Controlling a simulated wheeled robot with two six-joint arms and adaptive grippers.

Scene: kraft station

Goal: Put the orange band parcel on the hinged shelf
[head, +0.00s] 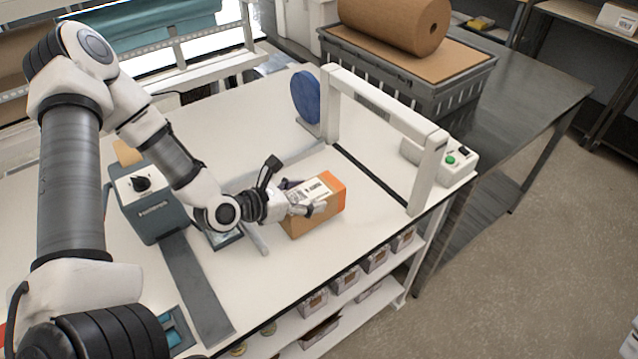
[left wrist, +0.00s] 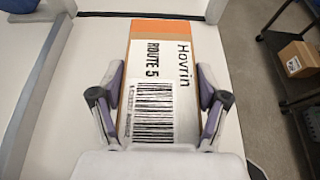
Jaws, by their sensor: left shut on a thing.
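The orange band parcel (head: 330,205) is a brown box with an orange band at its far end and a white label on top. My left gripper (head: 306,201) is shut on it, one finger on each side. In the left wrist view the parcel (left wrist: 164,75) lies between the two fingers (left wrist: 160,105), its label reading "Hovrin ROUTE 5" above a barcode. It is at or just above the white bench top (head: 265,290); I cannot tell if it touches. I cannot make out the hinged shelf for certain. My right gripper is not in view.
A white arch (head: 385,103) stands over a dark strip (head: 368,178) beyond the parcel. A control box (head: 455,160) with a green button stands right of it. A grey crate (head: 440,95) bears a brown roll. A label machine (head: 150,205) stands left. Small boxes fill the shelf below.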

